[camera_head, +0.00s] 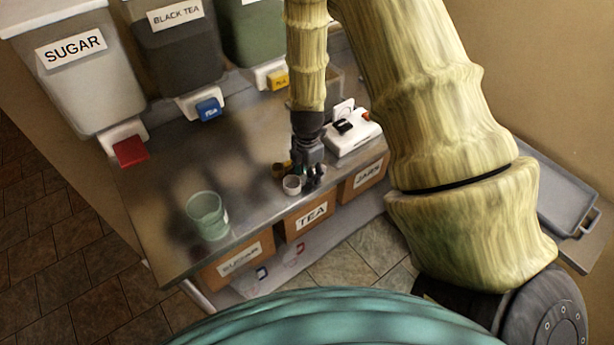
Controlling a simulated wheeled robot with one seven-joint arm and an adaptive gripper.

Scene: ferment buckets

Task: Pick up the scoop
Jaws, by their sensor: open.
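My gripper (313,177) points down over the front part of the metal counter, near its right end. It is open. No handle can be made out.
A pale green translucent bucket (208,214) stands at the counter's front left. A white scale-like device (352,134) stands right of my gripper. Dispensers for sugar (90,85) and black tea (172,45) hang behind. Labelled bins (311,215) sit below the counter. The counter's middle (230,150) is clear.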

